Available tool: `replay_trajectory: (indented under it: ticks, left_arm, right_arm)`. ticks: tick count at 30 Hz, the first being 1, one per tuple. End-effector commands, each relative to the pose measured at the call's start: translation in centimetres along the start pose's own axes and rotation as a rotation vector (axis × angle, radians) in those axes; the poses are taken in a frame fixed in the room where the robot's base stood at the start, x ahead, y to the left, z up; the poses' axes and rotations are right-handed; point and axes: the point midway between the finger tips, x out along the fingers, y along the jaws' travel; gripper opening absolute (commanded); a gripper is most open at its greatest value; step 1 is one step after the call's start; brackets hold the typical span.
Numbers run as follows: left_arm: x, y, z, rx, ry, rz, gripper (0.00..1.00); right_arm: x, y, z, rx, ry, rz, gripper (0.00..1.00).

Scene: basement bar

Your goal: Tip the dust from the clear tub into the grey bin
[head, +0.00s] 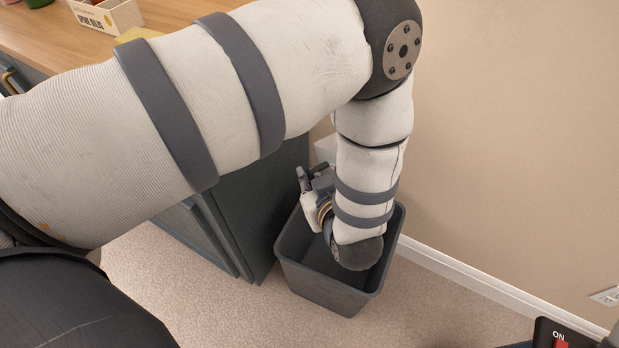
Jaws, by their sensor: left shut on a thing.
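The grey bin (325,288) stands upright on the carpet between the dark cabinet and the wall. My left arm reaches over it, with the wrist low over the bin's opening. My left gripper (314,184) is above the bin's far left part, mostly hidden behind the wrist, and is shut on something. A pale, whitish piece (325,149) shows just beyond it, partly behind the forearm; it looks like part of the clear tub, but its tilt cannot be told. No dust can be made out, and the bin's inside is largely covered. My right gripper is out of view.
The dark cabinet (245,210) stands close on the bin's left, under a wooden counter (45,38). A labelled box (105,15) sits on the counter. The beige wall and white skirting board (480,290) run along the right. Carpet in front is clear.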

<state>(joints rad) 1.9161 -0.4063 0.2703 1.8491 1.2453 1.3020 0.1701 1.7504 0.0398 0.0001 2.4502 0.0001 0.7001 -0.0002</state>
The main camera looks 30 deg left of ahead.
Motion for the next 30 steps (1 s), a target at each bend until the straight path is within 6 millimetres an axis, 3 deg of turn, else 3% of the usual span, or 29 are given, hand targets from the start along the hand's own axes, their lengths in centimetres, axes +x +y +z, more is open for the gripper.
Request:
replay_trajectory:
  ticks: [1,4,6,8,18,30]
  left_arm:
    - [0.0,0.3,-1.2,-0.023,-0.045,0.007,0.00]
    - [1.1,-0.1,-1.3,-0.070,-0.246,0.000,0.00]
    - [1.6,-0.3,-0.9,-0.095,-0.392,-0.002,0.00]
    - [1.4,-0.3,0.9,-0.104,-0.496,-0.006,0.00]
    - [0.5,-0.6,7.0,-0.201,-1.043,-0.021,0.00]
    - [-0.2,-0.3,10.7,-0.297,-1.522,-0.017,0.00]
  right_arm:
    - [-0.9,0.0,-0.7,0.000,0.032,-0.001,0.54]
    - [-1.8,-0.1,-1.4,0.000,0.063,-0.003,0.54]
    - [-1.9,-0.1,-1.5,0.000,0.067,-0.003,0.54]
    - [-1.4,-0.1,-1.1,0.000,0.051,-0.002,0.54]
    - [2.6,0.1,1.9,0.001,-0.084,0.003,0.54]
    - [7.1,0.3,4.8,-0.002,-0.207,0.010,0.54]
